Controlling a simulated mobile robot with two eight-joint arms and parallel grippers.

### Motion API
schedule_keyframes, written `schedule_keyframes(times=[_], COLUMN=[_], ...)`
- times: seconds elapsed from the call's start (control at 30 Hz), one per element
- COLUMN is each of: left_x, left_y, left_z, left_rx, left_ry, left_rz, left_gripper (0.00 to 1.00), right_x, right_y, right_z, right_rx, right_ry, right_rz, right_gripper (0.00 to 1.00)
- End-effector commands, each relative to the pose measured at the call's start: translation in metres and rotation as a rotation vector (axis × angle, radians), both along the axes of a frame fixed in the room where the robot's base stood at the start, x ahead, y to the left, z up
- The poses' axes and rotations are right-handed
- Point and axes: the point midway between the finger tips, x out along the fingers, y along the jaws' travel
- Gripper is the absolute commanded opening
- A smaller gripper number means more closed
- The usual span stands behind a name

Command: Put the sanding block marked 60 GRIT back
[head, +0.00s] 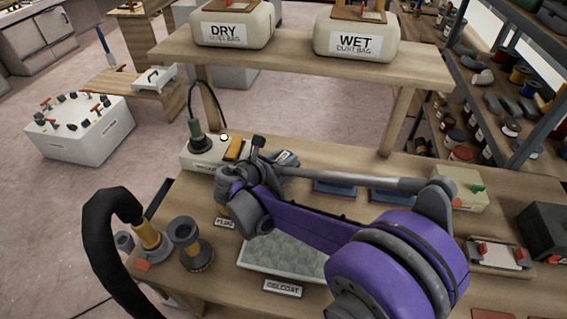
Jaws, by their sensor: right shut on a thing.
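My right gripper (243,172) is over the back left of the workbench (215,285), close to a white box (196,150). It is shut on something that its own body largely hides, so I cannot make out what. A small orange-yellow block (236,149) shows just behind the gripper; I cannot tell whether they touch. No 60 GRIT marking can be read. Two flat blue pieces (335,188) lie on the bench beyond my purple right arm. My left gripper is not in view.
A shelf (300,62) above the bench holds DRY (233,25) and WET (357,36) dust bags. A GELCOAT-labelled tray (252,262) lies partly under my arm. A black hose (100,240) and dark round fittings (190,240) stand at left. A rack of cans (510,125) is at right.

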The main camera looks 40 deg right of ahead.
Motion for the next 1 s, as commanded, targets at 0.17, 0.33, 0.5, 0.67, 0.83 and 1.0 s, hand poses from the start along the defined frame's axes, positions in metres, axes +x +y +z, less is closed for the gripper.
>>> schedule_keyframes(times=[0.17, 0.33, 0.5, 0.67, 0.83, 1.0], left_x=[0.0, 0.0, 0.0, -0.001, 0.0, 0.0], left_y=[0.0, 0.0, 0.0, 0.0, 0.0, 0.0], left_z=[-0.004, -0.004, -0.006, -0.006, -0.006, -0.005], left_rx=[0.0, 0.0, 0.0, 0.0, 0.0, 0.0], left_ry=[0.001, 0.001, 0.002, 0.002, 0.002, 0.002], left_rz=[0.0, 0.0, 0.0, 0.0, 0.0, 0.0], left_gripper=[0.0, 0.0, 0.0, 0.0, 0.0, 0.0], right_x=[0.0, 0.0, 0.0, 0.0, 0.0, 0.0], right_y=[0.0, 0.0, 0.0, 0.0, 0.0, 0.0], right_z=[-0.021, -0.021, -0.024, -0.024, -0.024, -0.023], right_rx=[0.0, 0.0, 0.0, 0.0, 0.0, 0.0], right_ry=[0.0, 0.0, 0.0, 0.0, 0.0, 0.0], right_rz=[0.0, 0.0, 0.0, 0.0, 0.0, 0.0], right_gripper=[0.0, 0.0, 0.0, 0.59, 0.7, 0.7])
